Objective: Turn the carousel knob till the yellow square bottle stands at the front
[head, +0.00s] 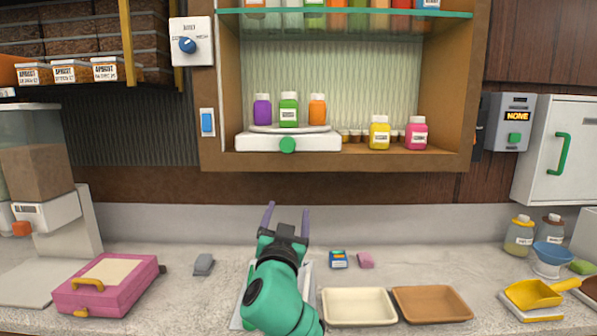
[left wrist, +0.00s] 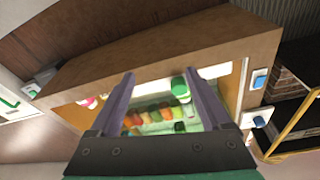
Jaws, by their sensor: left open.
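The carousel (head: 258,143) is a white base with a round turntable in the wall cabinet. Its green knob (head: 288,145) is on the front; it also shows in the left wrist view (left wrist: 180,88). A green bottle (head: 288,112) stands at the front of the turntable, between a purple bottle (head: 262,111) and an orange bottle (head: 317,110). The turntable's back is hidden. A yellow bottle (head: 380,134) stands on the cabinet floor, right of the carousel. My left gripper (head: 287,211) is open and empty, below the cabinet and apart from the knob. My right gripper is out of view.
A pink bottle (head: 416,135) stands beside the yellow one. The cabinet's bottom edge (head: 340,160) juts above the counter. On the counter are a pink box (head: 108,287), a cream tray (head: 358,307), a brown tray (head: 432,304) and a yellow scoop (head: 535,293).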

